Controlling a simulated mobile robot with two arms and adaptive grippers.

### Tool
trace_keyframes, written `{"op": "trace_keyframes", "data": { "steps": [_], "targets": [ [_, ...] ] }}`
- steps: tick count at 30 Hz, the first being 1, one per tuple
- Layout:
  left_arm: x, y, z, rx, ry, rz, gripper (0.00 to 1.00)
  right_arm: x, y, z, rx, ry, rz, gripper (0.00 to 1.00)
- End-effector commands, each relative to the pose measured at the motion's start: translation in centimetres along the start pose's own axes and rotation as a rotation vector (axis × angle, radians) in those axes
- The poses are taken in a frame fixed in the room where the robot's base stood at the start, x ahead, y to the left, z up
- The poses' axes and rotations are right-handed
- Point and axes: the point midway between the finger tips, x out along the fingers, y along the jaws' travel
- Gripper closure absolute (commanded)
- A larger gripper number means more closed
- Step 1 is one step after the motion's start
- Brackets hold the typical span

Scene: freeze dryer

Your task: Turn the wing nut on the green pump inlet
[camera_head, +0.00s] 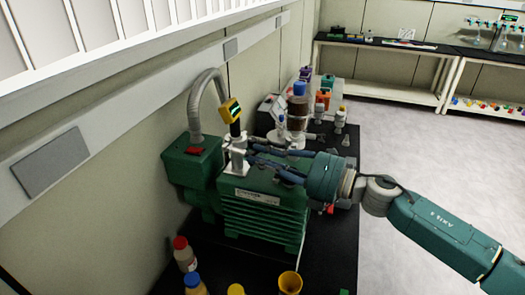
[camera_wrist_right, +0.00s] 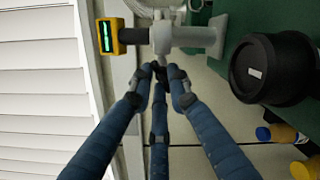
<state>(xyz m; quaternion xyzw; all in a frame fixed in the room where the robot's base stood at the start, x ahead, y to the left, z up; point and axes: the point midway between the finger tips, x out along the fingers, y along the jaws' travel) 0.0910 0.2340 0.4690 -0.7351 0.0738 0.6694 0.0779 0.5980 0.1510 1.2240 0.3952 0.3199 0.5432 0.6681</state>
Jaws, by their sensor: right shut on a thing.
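The green pump (camera_head: 262,212) stands on the black bench top. Its light metal inlet fitting (camera_head: 236,158) rises at the back, and the fitting also shows in the wrist view (camera_wrist_right: 200,38). My right gripper (camera_head: 251,157) reaches in from the right over the pump. In the wrist view its blue fingers (camera_wrist_right: 160,77) close together just below the fitting, around a small part at the wing nut's place. The fingertips hide most of that part, so its angle cannot be told. My left gripper is not in view.
A yellow gauge (camera_head: 231,110) sits above the fitting, next to a grey hose (camera_head: 203,88). Bottles with red (camera_head: 185,254) and blue caps stand in front of the pump. A brown vessel (camera_head: 297,113) and more bottles stand behind. The wall is close on the left.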

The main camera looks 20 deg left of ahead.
Motion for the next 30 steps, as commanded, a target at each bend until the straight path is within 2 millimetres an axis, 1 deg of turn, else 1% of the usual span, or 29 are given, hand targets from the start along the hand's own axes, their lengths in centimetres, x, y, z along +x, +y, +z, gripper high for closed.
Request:
{"op": "trace_keyframes", "data": {
  "steps": [1,30],
  "targets": [
    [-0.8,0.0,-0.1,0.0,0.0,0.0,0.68,-0.1,0.2,0.3,0.046,-0.004,-0.003,1.0],
    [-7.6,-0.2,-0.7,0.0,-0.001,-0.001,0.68,0.0,-0.3,-0.3,0.968,0.001,-0.007,1.0]
  ]
}}
